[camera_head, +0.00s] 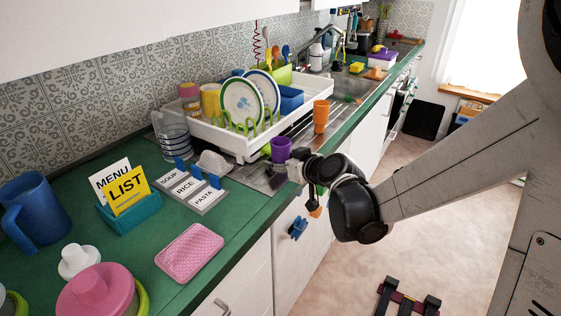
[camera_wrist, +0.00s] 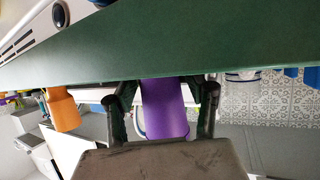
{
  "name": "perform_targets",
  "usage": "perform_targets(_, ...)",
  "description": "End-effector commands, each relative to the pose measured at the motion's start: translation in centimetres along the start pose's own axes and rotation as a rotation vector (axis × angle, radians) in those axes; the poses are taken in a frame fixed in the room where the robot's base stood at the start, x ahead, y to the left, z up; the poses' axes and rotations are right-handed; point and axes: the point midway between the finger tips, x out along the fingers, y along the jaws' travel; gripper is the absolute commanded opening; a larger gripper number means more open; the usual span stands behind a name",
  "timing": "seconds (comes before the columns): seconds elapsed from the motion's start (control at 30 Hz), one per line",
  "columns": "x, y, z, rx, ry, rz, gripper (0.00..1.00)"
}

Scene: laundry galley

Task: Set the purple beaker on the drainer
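The purple beaker (camera_head: 280,149) stands upright at the counter's front side, by the near corner of the white dish drainer (camera_head: 240,146). My gripper (camera_head: 292,172) is at the counter edge, just in front of the beaker. In the wrist view, which is upside down, the purple beaker (camera_wrist: 164,108) appears between the two fingers of my gripper (camera_wrist: 165,92). A narrow gap shows on each side, so the fingers look open. The beaker's base is hidden in the head view. The drainer holds plates, a yellow cup and a blue container.
An orange cup (camera_head: 321,116) stands right of the drainer on the ribbed steel sink surface (camera_head: 303,128). A label stand (camera_head: 190,190), a pink sponge-like pad (camera_head: 189,252) and a blue jug (camera_head: 36,212) occupy the near counter. The floor in front of the cabinets is mostly clear.

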Motion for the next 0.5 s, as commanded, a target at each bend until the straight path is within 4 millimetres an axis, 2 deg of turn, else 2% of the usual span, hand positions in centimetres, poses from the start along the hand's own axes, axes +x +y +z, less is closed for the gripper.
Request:
perform_targets(0.27,-0.4,0.0,-0.5,0.000,0.000,0.000,0.49)
perform_targets(0.5,-4.4,0.1,-0.4,0.002,0.000,0.002,0.49)
